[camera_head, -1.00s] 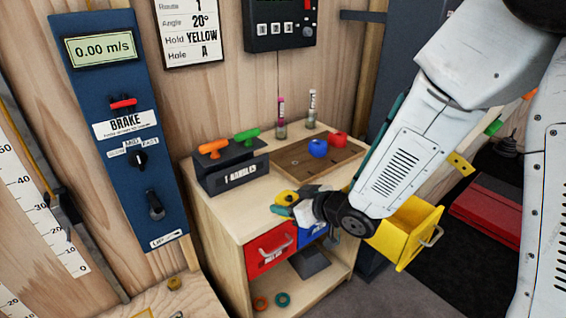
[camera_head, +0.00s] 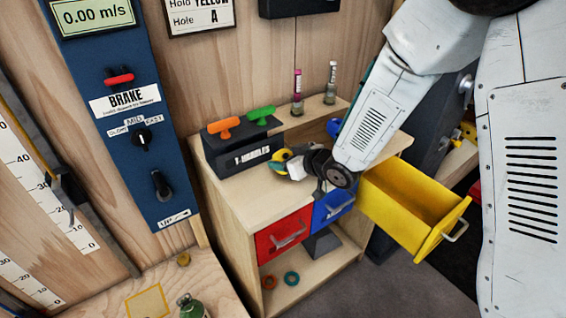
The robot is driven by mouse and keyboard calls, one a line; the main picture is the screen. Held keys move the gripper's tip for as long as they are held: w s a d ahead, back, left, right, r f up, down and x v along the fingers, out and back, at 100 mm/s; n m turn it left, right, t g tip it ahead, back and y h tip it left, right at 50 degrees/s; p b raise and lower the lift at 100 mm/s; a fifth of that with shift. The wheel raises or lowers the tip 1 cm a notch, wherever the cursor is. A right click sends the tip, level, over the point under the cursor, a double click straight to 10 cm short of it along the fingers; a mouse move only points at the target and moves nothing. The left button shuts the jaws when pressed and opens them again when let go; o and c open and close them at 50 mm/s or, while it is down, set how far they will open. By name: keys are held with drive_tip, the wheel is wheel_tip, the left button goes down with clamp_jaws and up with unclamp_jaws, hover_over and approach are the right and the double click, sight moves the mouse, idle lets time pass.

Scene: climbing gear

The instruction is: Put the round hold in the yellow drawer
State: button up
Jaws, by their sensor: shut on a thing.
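My gripper (camera_head: 282,160) is above the cabinet top, in front of the T-handles box. It is shut on a small yellow thing (camera_head: 278,155), which looks like the round hold; the fingers partly cover it, so its full shape is hard to tell. The yellow drawer (camera_head: 440,226) is pulled well out at the right side of the cabinet. Its visible inside looks empty, and it is to the right of my gripper, beyond my forearm.
The black T-handles box (camera_head: 237,152) holds an orange and a green handle. A red drawer (camera_head: 283,237) and a blue drawer (camera_head: 333,205) are shut. Two small bottles stand at the back. A blue hold (camera_head: 333,127) shows behind my arm, which hides most of the tray.

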wheel_tip(320, 180, down, 2)
drive_tip(key=shift+f, duration=0.1)
drive_tip(key=o, duration=1.1)
drive_tip(key=v, duration=1.2)
drive_tip(key=shift+s+d, duration=0.1)
